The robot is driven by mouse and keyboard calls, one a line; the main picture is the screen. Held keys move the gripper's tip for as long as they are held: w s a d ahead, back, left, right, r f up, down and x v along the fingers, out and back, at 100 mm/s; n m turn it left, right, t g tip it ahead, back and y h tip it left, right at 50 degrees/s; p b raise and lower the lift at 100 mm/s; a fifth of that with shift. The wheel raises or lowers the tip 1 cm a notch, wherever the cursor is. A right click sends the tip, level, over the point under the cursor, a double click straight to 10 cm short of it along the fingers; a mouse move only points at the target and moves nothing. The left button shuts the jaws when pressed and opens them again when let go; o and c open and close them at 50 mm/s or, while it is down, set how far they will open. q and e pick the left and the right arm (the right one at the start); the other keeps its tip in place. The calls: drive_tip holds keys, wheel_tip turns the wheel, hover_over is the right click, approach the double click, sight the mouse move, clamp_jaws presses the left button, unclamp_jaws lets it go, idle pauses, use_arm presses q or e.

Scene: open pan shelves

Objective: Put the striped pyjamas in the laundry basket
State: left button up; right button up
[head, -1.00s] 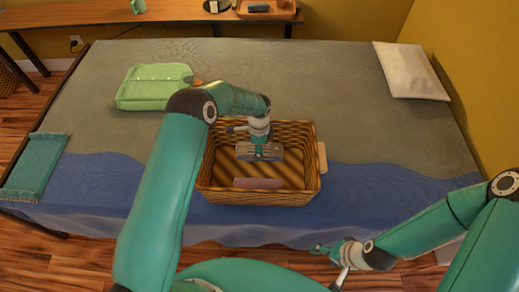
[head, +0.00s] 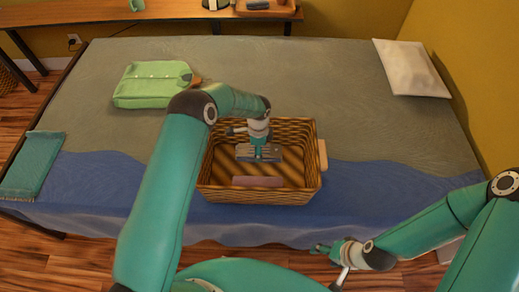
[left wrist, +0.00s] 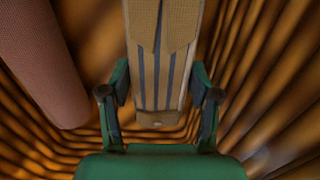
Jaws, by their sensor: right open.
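The striped pyjamas (head: 250,153), a folded tan-grey bundle with blue stripes, are inside the wicker laundry basket (head: 212,186), towards its far side. My left gripper (head: 258,147) reaches down into the basket over them. In the left wrist view the pyjamas (left wrist: 160,65) lie between the two fingers of the left gripper (left wrist: 160,100), which press against both sides. I cannot tell whether the pyjamas touch the basket floor. My right gripper (head: 327,248) is open and empty, in front of the bed and low at the right of centre.
A pinkish rolled item (head: 258,182) lies in the near part of the basket. The basket stands on the bed (head: 390,135). A folded green garment (head: 150,85), a white pillow (head: 410,68) and a teal cloth (head: 34,165) also lie on the bed. A wooden desk (head: 100,12) stands behind.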

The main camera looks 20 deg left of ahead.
use_arm(q)
drive_tip(key=o, duration=0.5)
drive_tip(key=shift+r, duration=0.15)
drive_tip(key=shift+r+p, duration=0.45)
drive_tip(key=shift+p, duration=0.2)
wheel_tip(320, 180, up, 12)
drive_tip(key=shift+r, duration=0.1)
